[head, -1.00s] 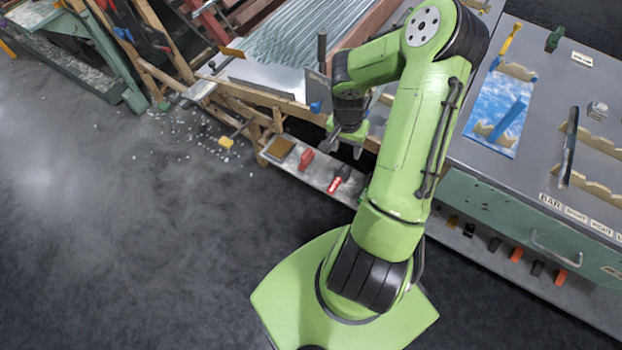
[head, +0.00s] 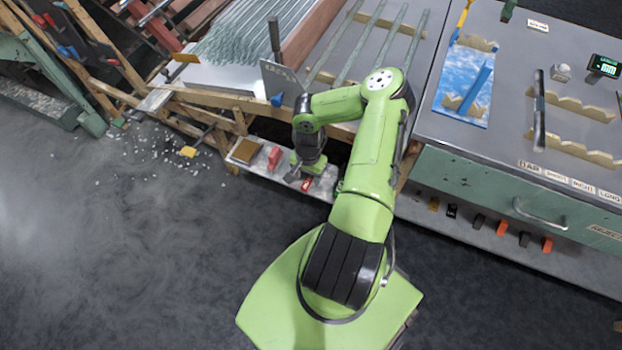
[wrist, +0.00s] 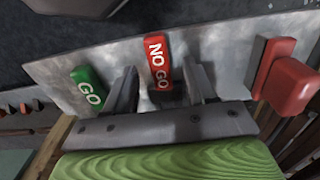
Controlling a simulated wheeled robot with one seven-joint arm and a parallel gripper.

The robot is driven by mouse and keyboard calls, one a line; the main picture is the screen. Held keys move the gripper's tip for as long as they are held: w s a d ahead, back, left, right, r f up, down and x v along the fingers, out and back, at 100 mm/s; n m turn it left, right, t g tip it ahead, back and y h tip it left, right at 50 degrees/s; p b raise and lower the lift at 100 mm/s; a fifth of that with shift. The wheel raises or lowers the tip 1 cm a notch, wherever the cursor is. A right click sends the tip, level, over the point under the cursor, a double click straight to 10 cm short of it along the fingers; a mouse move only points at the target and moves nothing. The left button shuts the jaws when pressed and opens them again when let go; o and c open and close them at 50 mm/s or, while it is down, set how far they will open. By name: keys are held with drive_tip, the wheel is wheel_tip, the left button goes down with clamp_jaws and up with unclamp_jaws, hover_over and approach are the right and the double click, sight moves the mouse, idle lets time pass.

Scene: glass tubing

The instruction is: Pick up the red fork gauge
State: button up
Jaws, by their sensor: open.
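The red fork gauge, marked NO GO (wrist: 157,62), lies on a grey metal shelf (wrist: 215,50). In the head view its red handle (head: 307,184) shows just beside my gripper (head: 298,174). In the wrist view my gripper (wrist: 163,88) is open, with one finger on each side of the red gauge and a gap to both. The near end of the gauge is dark and lies between the fingers; its fork shape is not clear. A green gauge marked GO (wrist: 88,88) lies left of the left finger.
A red block-like piece (wrist: 287,82) stands right of the fingers, also seen in the head view (head: 275,157). A brown square pad (head: 246,150) lies at the shelf's left end. The wooden bench frame (head: 240,121) and bench edge stand close above the shelf.

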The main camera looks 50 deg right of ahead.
drive_tip(key=shift+f, duration=0.7)
drive_tip(key=shift+r, duration=0.1)
drive_tip(key=shift+c, duration=0.4)
clamp_jaws()
